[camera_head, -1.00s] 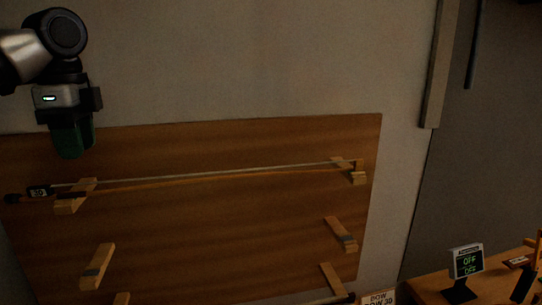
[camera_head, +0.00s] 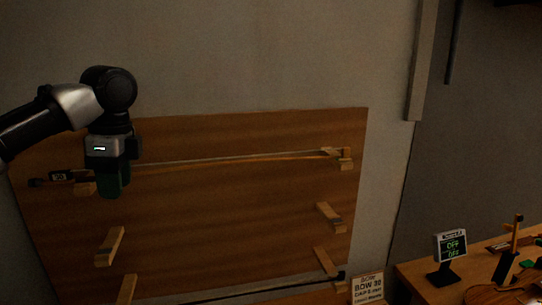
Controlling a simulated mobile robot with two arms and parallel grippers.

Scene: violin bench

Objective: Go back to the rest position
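My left gripper (camera_head: 111,184) hangs from the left arm in the upper left, its dark green fingers pointing down. It is in front of the left part of the wooden board, near the upper bow's left end. The fingers look close together, but whether they are open or shut is not clear, and nothing is seen held in them. The upper bow (camera_head: 240,161) lies across the top pair of pegs on the board, with a small dark tag at its left end. My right gripper is out of view.
The wooden board (camera_head: 230,225) stands against the wall with several pegs. A lower bow (camera_head: 235,295) shows at the bottom edge, by a "BOW 30" sign (camera_head: 367,287). At lower right, a bench (camera_head: 415,275) carries a small display (camera_head: 450,246) reading OFF and some tools.

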